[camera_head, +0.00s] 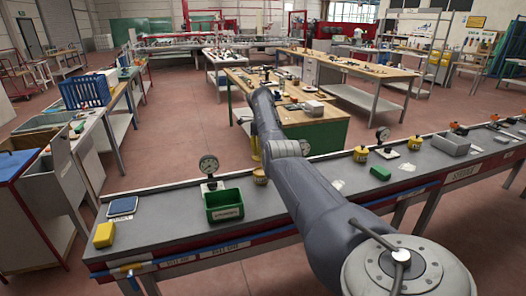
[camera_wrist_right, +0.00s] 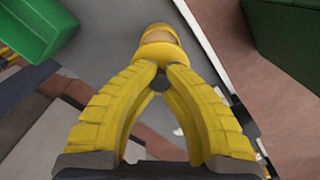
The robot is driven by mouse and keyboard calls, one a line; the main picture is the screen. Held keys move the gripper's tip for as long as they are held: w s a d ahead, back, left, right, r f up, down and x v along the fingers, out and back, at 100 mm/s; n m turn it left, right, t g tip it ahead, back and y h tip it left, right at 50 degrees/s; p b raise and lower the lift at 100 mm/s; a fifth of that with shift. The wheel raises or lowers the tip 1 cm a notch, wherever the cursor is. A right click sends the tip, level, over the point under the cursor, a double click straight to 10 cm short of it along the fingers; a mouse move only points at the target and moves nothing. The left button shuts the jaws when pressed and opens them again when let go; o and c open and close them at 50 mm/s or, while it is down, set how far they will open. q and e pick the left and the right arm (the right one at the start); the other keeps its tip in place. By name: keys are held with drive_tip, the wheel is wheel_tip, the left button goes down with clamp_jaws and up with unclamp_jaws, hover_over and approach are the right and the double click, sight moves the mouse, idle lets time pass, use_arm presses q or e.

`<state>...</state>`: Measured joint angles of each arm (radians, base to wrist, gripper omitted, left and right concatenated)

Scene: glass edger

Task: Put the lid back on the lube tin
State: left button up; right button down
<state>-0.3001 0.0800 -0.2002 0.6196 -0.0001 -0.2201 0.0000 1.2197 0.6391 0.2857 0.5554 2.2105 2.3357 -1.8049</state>
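My right gripper (camera_wrist_right: 160,72) points down, its yellow fingers drawn together at the tips. A dark round knob (camera_wrist_right: 159,83) shows between them, and a yellow rounded piece, which looks like the lid (camera_wrist_right: 160,54), sits just past the tips. The lube tin (camera_head: 260,177) is a small yellow tin on the grey bench, just below the right gripper (camera_head: 256,158) in the head view. In the wrist view a tan and yellow round form (camera_wrist_right: 155,36) beyond the fingertips looks like the tin. Whether lid and tin touch is hidden. My left gripper is not in view.
A green bin (camera_head: 224,205) and a dial gauge (camera_head: 209,170) stand left of the tin. A blue-screened scale (camera_head: 122,206) and a yellow block (camera_head: 104,234) lie farther left. Other yellow tins (camera_head: 360,154) and a green block (camera_head: 380,173) sit to the right.

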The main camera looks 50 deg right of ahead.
drive_tip(key=shift+f, duration=3.1)
drive_tip(key=shift+f, duration=0.2)
idle(0.4)
drive_tip(key=c, duration=0.9)
unclamp_jaws()
drive_tip(key=shift+r, duration=3.45)
